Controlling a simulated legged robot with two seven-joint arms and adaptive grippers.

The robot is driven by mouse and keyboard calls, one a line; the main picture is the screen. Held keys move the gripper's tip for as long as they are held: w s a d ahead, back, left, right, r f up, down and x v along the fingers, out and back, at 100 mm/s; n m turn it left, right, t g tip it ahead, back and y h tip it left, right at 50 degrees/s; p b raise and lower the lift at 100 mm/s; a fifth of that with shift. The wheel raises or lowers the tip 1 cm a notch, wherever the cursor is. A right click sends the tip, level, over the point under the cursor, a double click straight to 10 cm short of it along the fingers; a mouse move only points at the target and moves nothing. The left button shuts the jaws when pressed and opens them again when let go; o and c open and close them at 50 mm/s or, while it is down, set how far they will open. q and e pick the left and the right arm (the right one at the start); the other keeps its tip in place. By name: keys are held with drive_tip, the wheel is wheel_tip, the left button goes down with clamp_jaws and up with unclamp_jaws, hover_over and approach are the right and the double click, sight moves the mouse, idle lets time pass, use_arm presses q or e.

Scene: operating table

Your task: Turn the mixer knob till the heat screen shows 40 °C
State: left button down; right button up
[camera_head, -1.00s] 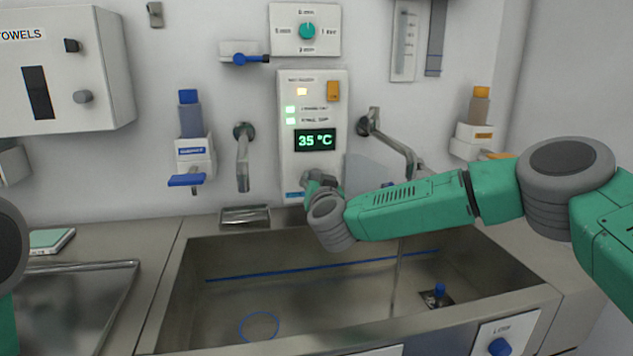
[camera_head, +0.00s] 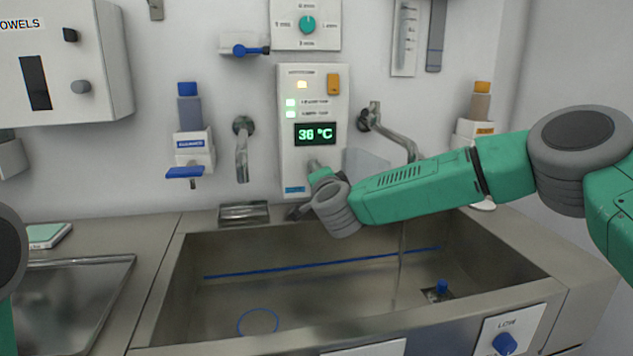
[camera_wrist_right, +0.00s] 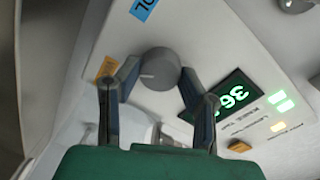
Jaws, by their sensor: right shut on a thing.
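The heat screen (camera_head: 315,134) on the white wall panel (camera_head: 287,165) reads 36 °C in green. The right wrist view shows the screen (camera_wrist_right: 222,95) at a slant with 36 readable. The grey round mixer knob (camera_wrist_right: 160,68) has a pale pointer line and sits between the two fingers of my right gripper (camera_wrist_right: 157,75), which is shut on it. In the head view my right gripper (camera_head: 316,172) is at the panel's lower part, and my wrist hides most of the knob. My left gripper is out of view; only a bit of my arm shows at the left edge.
A steel sink (camera_head: 330,290) lies below, with water running from the right spout (camera_head: 408,150). A second spout (camera_head: 242,150) and a blue-lever dispenser (camera_head: 190,150) are left of the panel. A timer dial (camera_head: 307,25) is above. A towel box (camera_head: 60,65) hangs at the left.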

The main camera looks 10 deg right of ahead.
drive_tip(key=m+b, duration=0.1)
drive_tip(key=m, duration=0.2)
drive_tip(key=shift+f+b, duration=0.1)
drive_tip(key=shift+b, duration=0.3)
drive_tip(key=shift+m+y, duration=0.3)
drive_tip(key=shift+m, duration=0.1)
drive_tip(key=o, duration=1.1)
drive_tip(key=shift+d, duration=0.1)
drive_tip(key=shift+o, duration=0.2)
drive_tip(key=s, duration=1.2)
drive_tip(key=shift+a+r, duration=0.2)
drive_tip(key=shift+r, duration=0.2)
